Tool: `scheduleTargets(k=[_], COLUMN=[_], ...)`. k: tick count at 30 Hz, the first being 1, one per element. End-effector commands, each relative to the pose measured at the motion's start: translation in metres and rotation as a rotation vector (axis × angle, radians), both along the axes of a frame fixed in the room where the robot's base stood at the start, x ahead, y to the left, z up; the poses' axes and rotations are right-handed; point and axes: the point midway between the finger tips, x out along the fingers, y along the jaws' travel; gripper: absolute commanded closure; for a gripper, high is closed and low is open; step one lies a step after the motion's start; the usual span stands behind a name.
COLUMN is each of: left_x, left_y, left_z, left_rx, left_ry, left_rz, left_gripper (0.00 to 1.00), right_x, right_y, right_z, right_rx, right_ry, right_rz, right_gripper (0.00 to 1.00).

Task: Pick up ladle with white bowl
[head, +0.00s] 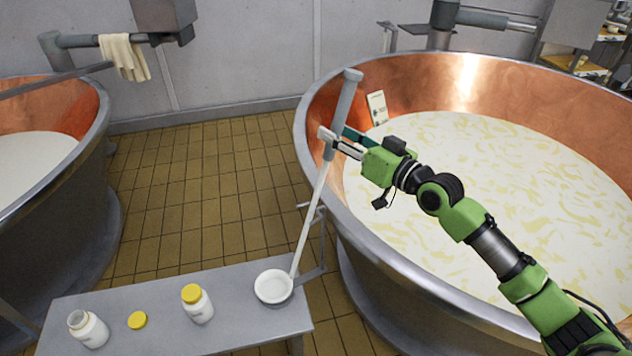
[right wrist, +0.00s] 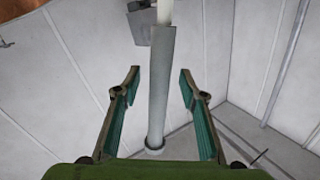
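The ladle has a white bowl (head: 273,287) at the right end of the grey bench. Its long handle (head: 311,218) slants up to a thick grey grip (head: 346,100) beside the right vat's rim. My right gripper (head: 334,139) is at the lower part of this grip, reaching in from the right. In the right wrist view the fingers (right wrist: 160,78) are spread, with the grey grip (right wrist: 157,105) between them and gaps on both sides. My left gripper is not in view.
The large copper vat (head: 425,85) lies under my right arm. Another vat (head: 70,95) stands left. Tiled floor (head: 215,180) between them is clear.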

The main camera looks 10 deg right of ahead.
Motion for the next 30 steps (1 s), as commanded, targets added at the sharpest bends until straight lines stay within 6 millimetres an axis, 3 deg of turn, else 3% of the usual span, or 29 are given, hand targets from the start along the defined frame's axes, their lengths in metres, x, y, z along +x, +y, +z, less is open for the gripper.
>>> scheduleTargets(k=[4,11,15,30], left_x=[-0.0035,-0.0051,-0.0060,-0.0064], left_y=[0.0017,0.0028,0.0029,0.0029], left_z=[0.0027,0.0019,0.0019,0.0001], left_rx=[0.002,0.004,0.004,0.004], left_ry=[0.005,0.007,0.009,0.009], left_rz=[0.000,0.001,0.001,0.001], left_gripper=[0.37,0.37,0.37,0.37], right_x=[0.0109,0.0112,0.0111,0.0110], right_y=[0.0055,0.0058,0.0056,0.0060], right_z=[0.0011,0.0000,0.0000,0.0092], right_rx=[0.000,-0.002,-0.002,0.001], right_ry=[-0.001,-0.001,-0.001,-0.004], right_rz=[0.000,0.000,0.000,0.001], right_gripper=[0.62,0.64,1.00,1.00])
